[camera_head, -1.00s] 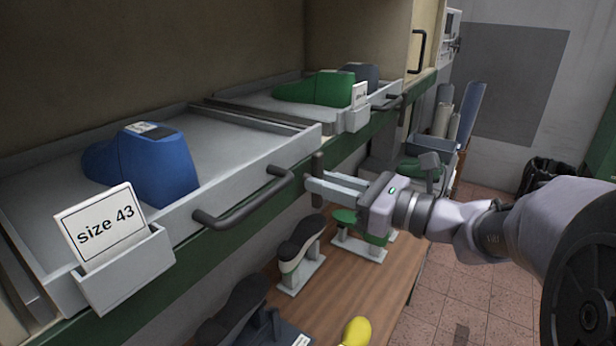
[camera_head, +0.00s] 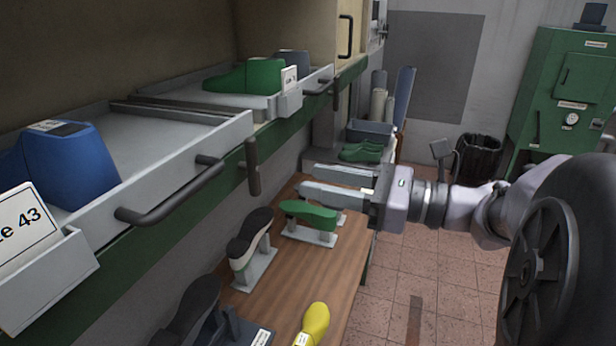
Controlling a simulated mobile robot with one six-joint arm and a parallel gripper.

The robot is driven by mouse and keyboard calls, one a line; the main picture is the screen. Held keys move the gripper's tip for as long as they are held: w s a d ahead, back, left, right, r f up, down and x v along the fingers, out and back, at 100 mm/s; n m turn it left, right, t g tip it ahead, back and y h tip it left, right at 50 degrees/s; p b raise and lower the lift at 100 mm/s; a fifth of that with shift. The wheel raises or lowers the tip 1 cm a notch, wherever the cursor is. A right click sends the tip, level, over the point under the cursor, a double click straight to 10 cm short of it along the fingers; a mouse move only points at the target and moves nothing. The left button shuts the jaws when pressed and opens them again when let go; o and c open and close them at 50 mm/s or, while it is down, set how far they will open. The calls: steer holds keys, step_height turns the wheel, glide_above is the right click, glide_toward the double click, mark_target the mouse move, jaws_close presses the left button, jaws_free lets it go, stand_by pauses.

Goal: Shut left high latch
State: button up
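A dark upright bar that looks like the latch (camera_head: 252,167) stands against the green shelf rail (camera_head: 225,178), just right of the near tray's front corner. I cannot tell whether it is fastened. The near grey tray (camera_head: 222,140) has a black handle (camera_head: 170,195) and a "size 43" card (camera_head: 22,225). My gripper (camera_head: 304,178) is to the right of the bar, apart from it. Its two fingers point left with a gap between them, and nothing is held.
A blue last (camera_head: 70,165) sits in the near tray and a green last (camera_head: 245,76) in the farther tray. Below, a wooden bench (camera_head: 290,262) bears several lasts, including a yellow one (camera_head: 316,322). A green cabinet (camera_head: 560,100) and black bin (camera_head: 478,155) stand behind. Tiled floor is open at right.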

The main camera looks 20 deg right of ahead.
steer(key=v, duration=0.6)
steer(key=shift+s+d+b, duration=0.2)
steer(key=shift+d+b, duration=0.05)
steer(key=shift+b, duration=0.05)
steer(key=s+a+f+n+g+h+b, duration=0.25)
steer(key=a+f+n+g+b, duration=0.4)
steer(key=f, duration=0.65)
steer(key=s+a+f+n+g+h+b, duration=0.2)
steer(key=s+a+f+n+g+b, duration=0.15)
steer(key=a+f+b, duration=0.55)
steer(key=s+f+n+t+h+b, duration=0.3)
steer(key=f+n+h+b, duration=0.3)
steer(key=f, duration=1.3)
steer(key=shift+s+a+n+b, duration=0.3)
steer(key=shift+n+b, duration=1.15)
steer(key=shift+n, duration=1.85)
